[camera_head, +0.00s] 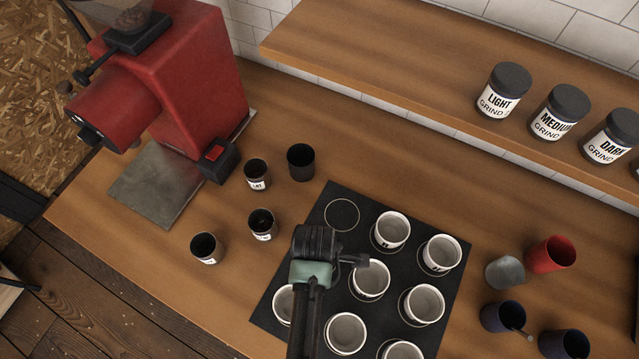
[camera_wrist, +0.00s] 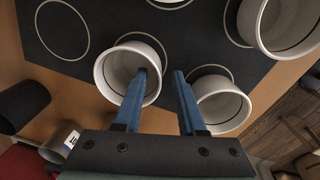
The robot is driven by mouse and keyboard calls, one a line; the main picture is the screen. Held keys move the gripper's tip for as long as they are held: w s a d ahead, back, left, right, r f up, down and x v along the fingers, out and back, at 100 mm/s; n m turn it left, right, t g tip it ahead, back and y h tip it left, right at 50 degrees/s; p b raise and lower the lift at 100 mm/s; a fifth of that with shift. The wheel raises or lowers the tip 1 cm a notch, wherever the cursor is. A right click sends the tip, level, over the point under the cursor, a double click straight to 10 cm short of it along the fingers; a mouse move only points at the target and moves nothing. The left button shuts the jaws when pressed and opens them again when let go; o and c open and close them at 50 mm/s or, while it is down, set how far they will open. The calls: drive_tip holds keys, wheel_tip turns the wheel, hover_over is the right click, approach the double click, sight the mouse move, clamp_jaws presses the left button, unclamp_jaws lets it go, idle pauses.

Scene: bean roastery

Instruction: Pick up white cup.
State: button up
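Several white cups stand on a black mat (camera_head: 272,318) with printed rings; one cup (camera_head: 391,230) is at its back and another (camera_head: 371,278) near its middle. In the wrist view, one white cup (camera_wrist: 112,72) is at my left finger and a second (camera_wrist: 224,108) is beyond my right finger. My gripper (camera_wrist: 160,73) is open, with its blue fingers apart. The left fingertip overlaps the first cup's right side; whether it touches or is inside the rim, I cannot tell.
Several black cups, one of them here (camera_head: 301,162), stand left of the mat near a red grinder (camera_head: 205,85). A red cup (camera_head: 550,255) and a grey cup (camera_head: 505,272) are at right. A shelf (camera_head: 400,75) with labelled jars runs along the back. One mat ring (camera_head: 341,215) is empty.

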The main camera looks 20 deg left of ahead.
drive_tip(key=shift+f, duration=0.4)
clamp_jaws()
idle(1.2)
